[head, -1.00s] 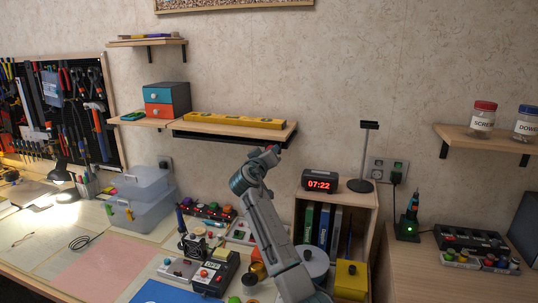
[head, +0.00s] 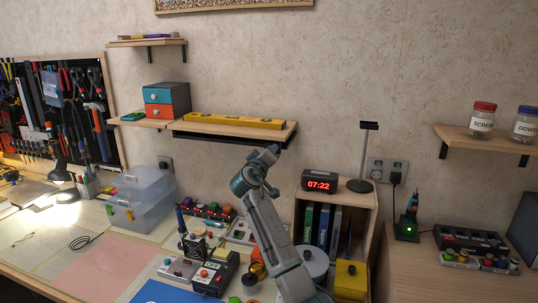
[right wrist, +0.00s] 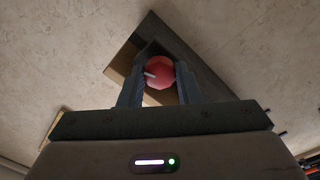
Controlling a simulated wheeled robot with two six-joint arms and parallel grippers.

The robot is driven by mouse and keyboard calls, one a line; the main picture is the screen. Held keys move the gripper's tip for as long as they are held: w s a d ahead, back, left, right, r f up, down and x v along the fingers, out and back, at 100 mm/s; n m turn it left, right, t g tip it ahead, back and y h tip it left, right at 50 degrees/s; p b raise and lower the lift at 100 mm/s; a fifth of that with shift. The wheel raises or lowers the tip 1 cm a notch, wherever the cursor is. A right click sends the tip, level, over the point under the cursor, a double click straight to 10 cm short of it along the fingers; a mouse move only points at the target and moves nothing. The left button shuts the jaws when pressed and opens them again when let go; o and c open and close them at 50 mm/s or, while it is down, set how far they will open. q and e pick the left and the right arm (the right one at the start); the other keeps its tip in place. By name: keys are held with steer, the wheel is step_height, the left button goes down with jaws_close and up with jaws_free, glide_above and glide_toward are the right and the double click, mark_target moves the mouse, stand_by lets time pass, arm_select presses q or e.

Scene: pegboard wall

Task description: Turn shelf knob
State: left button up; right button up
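A round red knob (right wrist: 160,73) with a small white mark toward its left shows in the right wrist view. It sits on the dark underside of the long wall shelf (head: 225,129). My right gripper (right wrist: 160,70) has one finger on each side of the knob, close against it, and looks shut on it. In the head view my right gripper (head: 271,152) is just below the shelf's right end and hides the knob. My left gripper is out of view.
A yellow spirit level (head: 235,121) lies on the shelf, with a drawer box (head: 167,99) to its left. Below stand a clock (head: 319,181), a wooden cubby (head: 375,215) and a cluttered workbench.

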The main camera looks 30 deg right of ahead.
steer(key=o, duration=0.4)
steer(key=shift+o, duration=0.2)
